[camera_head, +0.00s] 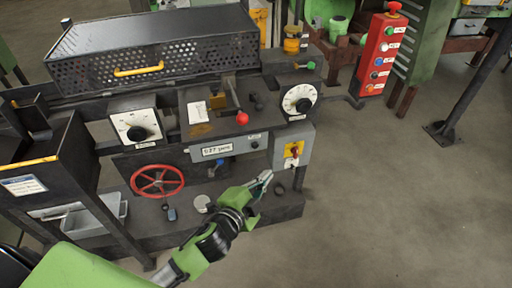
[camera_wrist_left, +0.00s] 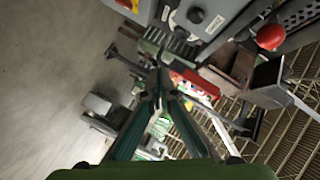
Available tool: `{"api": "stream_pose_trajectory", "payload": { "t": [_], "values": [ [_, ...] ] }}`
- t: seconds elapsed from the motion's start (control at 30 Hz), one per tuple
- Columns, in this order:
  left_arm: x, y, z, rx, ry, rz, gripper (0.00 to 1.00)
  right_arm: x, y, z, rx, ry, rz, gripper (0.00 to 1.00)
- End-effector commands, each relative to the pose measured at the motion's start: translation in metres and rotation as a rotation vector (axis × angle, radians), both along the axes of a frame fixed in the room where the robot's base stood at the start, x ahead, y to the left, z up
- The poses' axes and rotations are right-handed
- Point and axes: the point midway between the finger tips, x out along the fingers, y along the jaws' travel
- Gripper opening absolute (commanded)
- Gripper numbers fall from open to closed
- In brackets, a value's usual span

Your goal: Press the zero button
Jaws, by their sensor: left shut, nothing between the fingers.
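A grey readout box (camera_head: 228,147) with a white display sits on the front of the dark machine. A small dark round button (camera_head: 254,145) with a little label above it is at the box's right end. The label is too small to read. In the left wrist view a dark button (camera_wrist_left: 196,15) shows on a grey panel near the top edge. My left gripper (camera_head: 265,178) is shut and empty, below and slightly right of the button, apart from it. Its closed fingers also show in the left wrist view (camera_wrist_left: 158,78). My right gripper is not in view.
A red-knobbed lever (camera_head: 241,118) sticks out above the box. A grey switch box with a yellow plate (camera_head: 294,149) is to its right. Two white dials (camera_head: 136,127) (camera_head: 299,100) flank it. A red handwheel (camera_head: 157,181) is lower left. Floor at right is clear.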

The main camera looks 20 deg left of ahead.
Motion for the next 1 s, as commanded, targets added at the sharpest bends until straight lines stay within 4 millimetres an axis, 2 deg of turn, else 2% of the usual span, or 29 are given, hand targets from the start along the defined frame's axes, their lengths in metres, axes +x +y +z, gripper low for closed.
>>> {"api": "stream_pose_trajectory", "payload": {
  "t": [0.17, 0.7, 1.0],
  "values": [
    [0.008, 0.005, 0.000, 0.001, -0.002, -0.001, 0.00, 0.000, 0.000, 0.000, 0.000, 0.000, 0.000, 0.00],
    [0.064, 0.043, 0.000, 0.000, 0.001, 0.000, 0.00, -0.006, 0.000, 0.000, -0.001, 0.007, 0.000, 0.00],
    [0.073, 0.049, 0.000, -0.001, 0.001, 0.000, 0.00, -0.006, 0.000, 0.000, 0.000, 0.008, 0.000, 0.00]
  ]
}}
